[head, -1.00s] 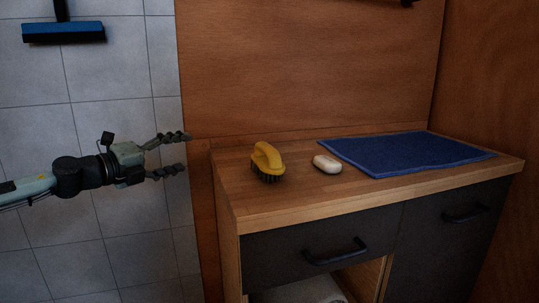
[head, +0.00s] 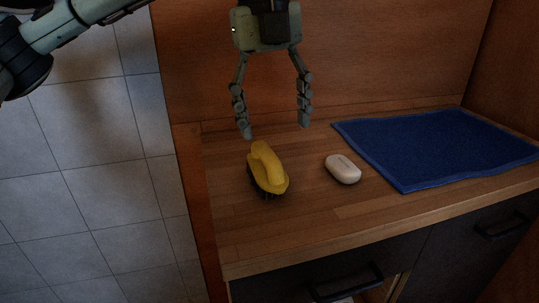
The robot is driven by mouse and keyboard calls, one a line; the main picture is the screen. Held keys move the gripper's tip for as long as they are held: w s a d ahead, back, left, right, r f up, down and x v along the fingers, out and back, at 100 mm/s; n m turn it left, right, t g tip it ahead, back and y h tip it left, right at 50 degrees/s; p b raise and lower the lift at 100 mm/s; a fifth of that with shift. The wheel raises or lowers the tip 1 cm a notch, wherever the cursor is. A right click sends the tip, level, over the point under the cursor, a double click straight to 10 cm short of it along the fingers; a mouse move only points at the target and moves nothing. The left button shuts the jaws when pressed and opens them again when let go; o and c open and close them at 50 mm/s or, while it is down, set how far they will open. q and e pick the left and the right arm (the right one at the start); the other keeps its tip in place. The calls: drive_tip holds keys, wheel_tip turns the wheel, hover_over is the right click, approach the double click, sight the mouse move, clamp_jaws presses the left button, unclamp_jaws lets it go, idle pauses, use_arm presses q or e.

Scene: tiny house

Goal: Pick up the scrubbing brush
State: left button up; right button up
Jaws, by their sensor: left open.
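The yellow scrubbing brush (head: 268,170) with dark bristles stands on the left part of the wooden countertop (head: 300,225), bristles down and handle up. My left gripper (head: 276,131) is open and empty, its fingers pointing down. In the picture it is just above and behind the brush, with the fingers spread about as wide as the brush. I see no contact between them. My right gripper is not in view.
A white bar of soap (head: 343,169) lies right of the brush. A blue mat (head: 440,145) covers the counter's right part. A wooden wall stands behind. Dark drawers with handles (head: 346,283) are below the counter's front edge.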

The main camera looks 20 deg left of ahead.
sight(267, 151)
use_arm(q)
drive_tip(key=shift+a+r+n+y, duration=0.3)
drive_tip(key=shift+a+y, duration=0.2)
drive_tip(key=shift+a+f, duration=0.2)
drive_tip(key=shift+f, duration=0.05)
wheel_tip(267, 151, down, 7)
drive_tip(key=shift+s+d+f+p, duration=0.1)
drive_tip(key=shift+p, duration=0.2)
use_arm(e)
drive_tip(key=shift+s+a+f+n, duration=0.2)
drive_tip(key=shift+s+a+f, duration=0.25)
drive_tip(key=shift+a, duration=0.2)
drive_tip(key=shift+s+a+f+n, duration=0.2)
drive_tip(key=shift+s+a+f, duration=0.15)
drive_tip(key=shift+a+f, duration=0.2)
use_arm(q)
drive_tip(key=shift+c, duration=0.5)
drive_tip(key=c, duration=1.2)
